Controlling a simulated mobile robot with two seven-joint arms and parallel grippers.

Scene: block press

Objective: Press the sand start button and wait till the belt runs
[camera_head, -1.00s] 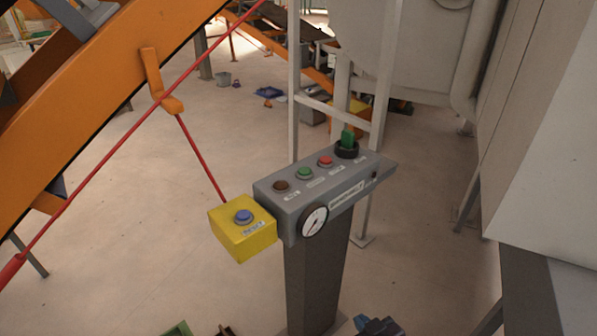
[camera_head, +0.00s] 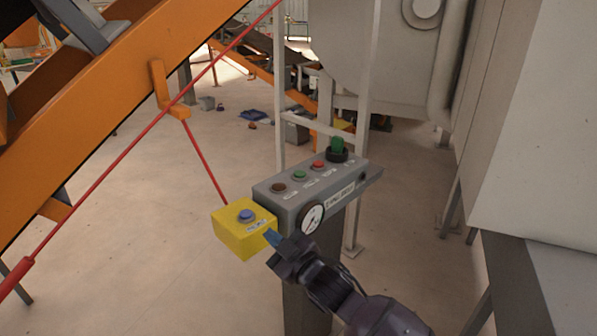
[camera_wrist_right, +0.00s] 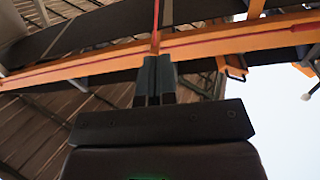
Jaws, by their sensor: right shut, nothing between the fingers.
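A grey control box (camera_head: 312,190) stands on a post. Its top carries a brown button (camera_head: 278,188), a green button (camera_head: 299,175), a red button (camera_head: 318,166) and a green knob (camera_head: 337,146). The small labels are too blurred to read, so I cannot tell which button is the sand start. A yellow box (camera_head: 240,238) with a blue button (camera_head: 247,215) is fixed at its left end. My right gripper (camera_head: 271,237) is shut and empty, just in front of the yellow box's right side; its fingers show in the wrist view (camera_wrist_right: 155,80). My left gripper is not in view.
A round gauge (camera_head: 312,219) sits on the control box's front. A red cord (camera_head: 203,160) runs down behind the yellow box. An orange conveyor frame (camera_head: 95,125) slants across the left. A large pale housing (camera_head: 535,120) stands at right. The left floor is open.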

